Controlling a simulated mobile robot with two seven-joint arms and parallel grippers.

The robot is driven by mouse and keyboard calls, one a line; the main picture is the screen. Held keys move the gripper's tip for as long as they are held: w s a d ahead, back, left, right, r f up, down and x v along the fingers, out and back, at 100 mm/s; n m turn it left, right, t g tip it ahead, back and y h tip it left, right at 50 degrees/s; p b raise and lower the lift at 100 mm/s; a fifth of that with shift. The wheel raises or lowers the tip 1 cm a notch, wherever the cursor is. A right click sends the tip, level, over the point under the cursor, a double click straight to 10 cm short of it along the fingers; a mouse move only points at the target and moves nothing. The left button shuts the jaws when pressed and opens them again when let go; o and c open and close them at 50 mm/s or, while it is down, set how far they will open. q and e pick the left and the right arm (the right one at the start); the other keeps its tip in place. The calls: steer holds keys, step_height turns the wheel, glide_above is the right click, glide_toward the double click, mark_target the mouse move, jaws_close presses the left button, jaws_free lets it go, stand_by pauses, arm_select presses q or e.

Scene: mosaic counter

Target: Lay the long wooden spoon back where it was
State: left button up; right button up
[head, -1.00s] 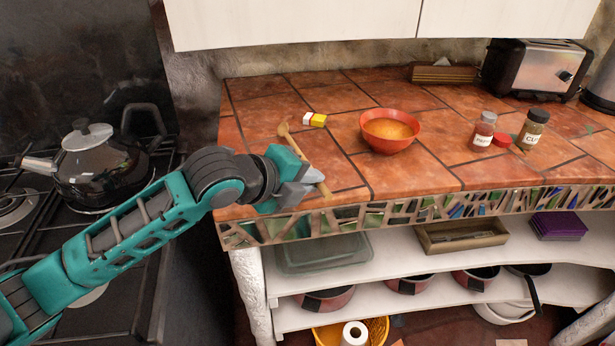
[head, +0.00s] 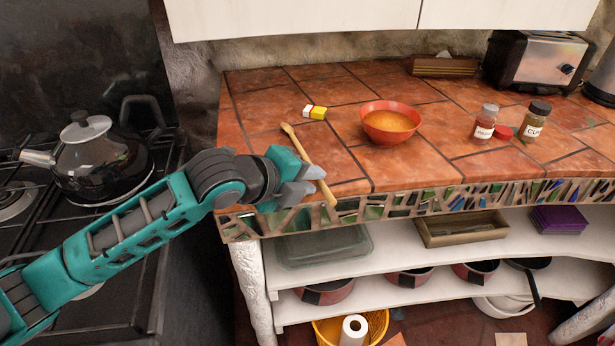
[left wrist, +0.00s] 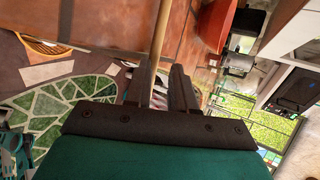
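The long wooden spoon (head: 308,161) lies at the left end of the tiled counter, slanting from back left to front right. Its front end reaches over the mosaic front edge. My left gripper (head: 316,181) is at the front part of the spoon, close to the counter's front edge. In the left wrist view the spoon's handle (left wrist: 159,32) runs down to the fingers of the left gripper (left wrist: 162,72). The fingers stand apart with a gap wider than the handle, so they look open around it. The handle's contact with the fingers is hidden. My right gripper is not seen.
Spice jars (head: 486,122) stand farther right. The stove with a kettle (head: 98,160) is at the left. Tiles between spoon and bowl are clear.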

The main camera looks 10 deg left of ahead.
arm_select(q)
steer(key=shift+o, duration=1.4)
steer(key=p+v, duration=0.1)
steer(key=v, duration=1.2)
step_height(320, 180, down, 13)
steer(key=d+n+t, duration=0.1)
steer(key=n+t, duration=0.1)
steer(key=n, duration=1.2)
steer(key=s+a+f+n+y, duration=0.1)
steer(key=s+f+n+y, duration=0.1)
steer(key=s+f+n, duration=0.3)
steer(key=s+a+f+n+y, duration=0.2)
steer(key=s+f+n, duration=0.2)
steer(key=f, duration=0.6)
steer(key=shift+s+f+n+g, duration=0.2)
steer(key=shift+s+n+g, duration=0.2)
steer(key=shift+n, duration=0.1)
